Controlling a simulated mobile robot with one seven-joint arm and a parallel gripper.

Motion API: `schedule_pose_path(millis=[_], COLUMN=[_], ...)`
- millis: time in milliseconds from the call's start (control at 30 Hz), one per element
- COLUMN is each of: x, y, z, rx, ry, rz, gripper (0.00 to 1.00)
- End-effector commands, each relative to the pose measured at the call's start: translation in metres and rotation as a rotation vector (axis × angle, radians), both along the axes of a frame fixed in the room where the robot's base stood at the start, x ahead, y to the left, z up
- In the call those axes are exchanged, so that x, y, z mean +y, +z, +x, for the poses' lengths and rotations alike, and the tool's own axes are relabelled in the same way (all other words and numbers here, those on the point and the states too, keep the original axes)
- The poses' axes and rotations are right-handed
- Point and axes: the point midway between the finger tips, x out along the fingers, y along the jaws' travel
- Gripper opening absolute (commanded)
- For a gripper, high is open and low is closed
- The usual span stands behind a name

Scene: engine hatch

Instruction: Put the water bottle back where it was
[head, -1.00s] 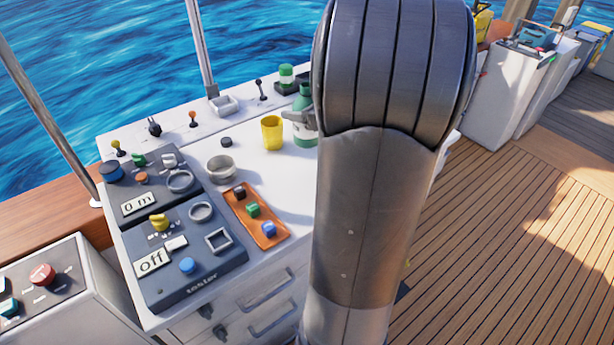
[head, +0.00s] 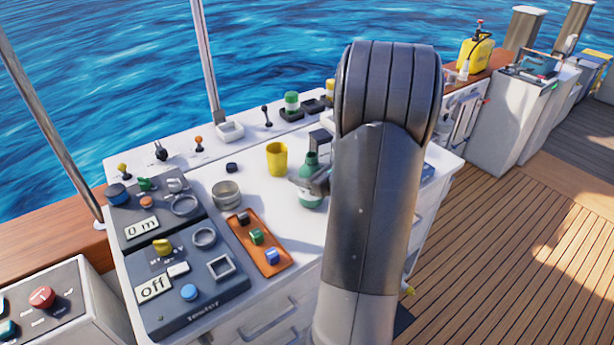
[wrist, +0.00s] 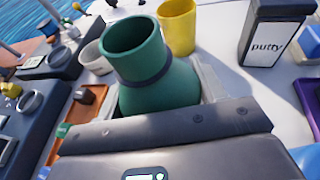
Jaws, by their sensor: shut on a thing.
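The water bottle (head: 309,192) is green with an open neck and a dark ring below it. My gripper (head: 322,181) is shut on it over the white counter (head: 262,192). In the wrist view the bottle (wrist: 140,60) stands roughly upright between the fingers, with its mouth open towards the camera. Its base is hidden, so I cannot tell whether it touches the counter. A yellow cup (head: 277,159) stands just behind and left of the bottle. My own arm covers part of the counter to the right.
A dark putty box (wrist: 272,35) stands behind the bottle. A metal bowl (head: 227,194), an orange tray (head: 269,262) and a dark tester panel (head: 200,275) lie to the left.

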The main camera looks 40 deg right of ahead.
Motion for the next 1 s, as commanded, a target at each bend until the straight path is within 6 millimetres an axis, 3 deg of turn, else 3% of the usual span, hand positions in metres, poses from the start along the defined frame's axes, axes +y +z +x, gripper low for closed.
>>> schedule_pose_path(millis=[500, 533, 767, 1000], x=[-0.0001, 0.0, -0.0001, -0.0001], y=[-0.0124, -0.012, -0.0118, -0.0113], z=[0.0, -0.0001, -0.0001, 0.0], rx=[-0.001, -0.001, -0.001, -0.001], ry=[0.0, 0.0, 0.0, -0.001], rz=[0.0, 0.0, -0.001, -0.001], gripper=[0.31, 0.66, 0.85, 0.86])
